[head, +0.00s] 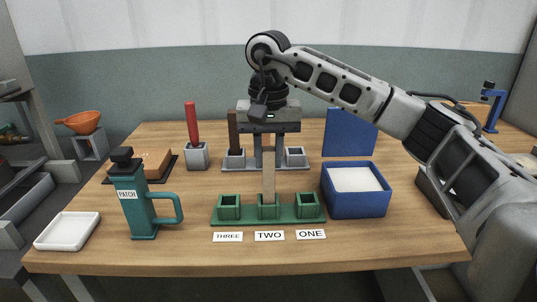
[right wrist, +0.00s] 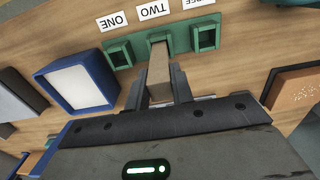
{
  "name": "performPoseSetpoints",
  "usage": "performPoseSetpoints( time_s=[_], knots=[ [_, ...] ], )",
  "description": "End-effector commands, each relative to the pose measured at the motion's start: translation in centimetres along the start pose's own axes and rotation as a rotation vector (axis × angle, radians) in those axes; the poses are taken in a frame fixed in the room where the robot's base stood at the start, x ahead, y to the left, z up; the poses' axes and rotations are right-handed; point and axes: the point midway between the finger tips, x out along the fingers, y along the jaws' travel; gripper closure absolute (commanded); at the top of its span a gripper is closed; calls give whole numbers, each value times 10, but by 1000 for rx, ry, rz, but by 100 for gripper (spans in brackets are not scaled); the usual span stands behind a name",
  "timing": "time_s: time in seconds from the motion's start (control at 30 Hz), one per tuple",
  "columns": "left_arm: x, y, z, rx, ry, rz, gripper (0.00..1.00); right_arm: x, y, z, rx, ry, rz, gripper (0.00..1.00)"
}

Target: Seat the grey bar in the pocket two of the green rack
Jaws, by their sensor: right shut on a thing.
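The green rack (head: 296,214) stands near the front of the table, with three pockets behind labels THREE, TWO and ONE from left to right. My right gripper (head: 268,158) points down above the middle pocket, shut on the grey bar (head: 268,182). The bar is upright, and its lower end meets the opening of pocket two (head: 268,212). How deep it sits is hard to tell. In the right wrist view the bar (right wrist: 159,72) runs from the fingers to the middle pocket of the green rack (right wrist: 181,39). The outer pockets look empty. My left gripper is out of view.
A blue box (head: 357,204) stands close right of the rack, and a teal PATCH bottle (head: 130,203) left. Behind are a grey rack (head: 231,165) with a dark bar, and a red-handled piece (head: 192,125) in a grey block. A white tray (head: 68,231) lies front left.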

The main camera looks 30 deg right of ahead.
Motion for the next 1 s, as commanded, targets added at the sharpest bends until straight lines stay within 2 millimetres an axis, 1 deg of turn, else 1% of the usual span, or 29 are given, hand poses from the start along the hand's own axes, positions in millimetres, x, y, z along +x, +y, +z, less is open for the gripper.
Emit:
performPoseSetpoints(
  time_s=[0.17, 0.3, 0.33, 0.37, 0.4, 0.67, 0.77, 0.87, 0.97, 1.0],
  knots=[
    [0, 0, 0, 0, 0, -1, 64, -1, 0, 0, 0, 2, -1, 99],
    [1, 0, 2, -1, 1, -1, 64, 3, 0, 0, -1, 1, -1, 99],
    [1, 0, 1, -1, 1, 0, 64, 2, 0, 0, -1, 1, -1, 68],
    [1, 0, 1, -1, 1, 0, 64, 2, 0, 0, -1, 1, -1, 60],
    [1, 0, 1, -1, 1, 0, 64, 2, 0, 0, -1, 1, -1, 55],
    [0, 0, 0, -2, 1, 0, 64, 1, 0, 0, 0, 1, -1, 55],
    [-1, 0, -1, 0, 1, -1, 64, -4, 0, 0, 0, 2, -1, 55],
    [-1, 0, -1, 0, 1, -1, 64, -18, -1, -1, 0, 4, -3, 55],
    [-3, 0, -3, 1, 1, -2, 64, -40, -1, 0, -1, 5, -3, 55],
    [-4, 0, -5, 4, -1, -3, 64, -51, -1, -1, -1, 5, -3, 55]
  ],
)
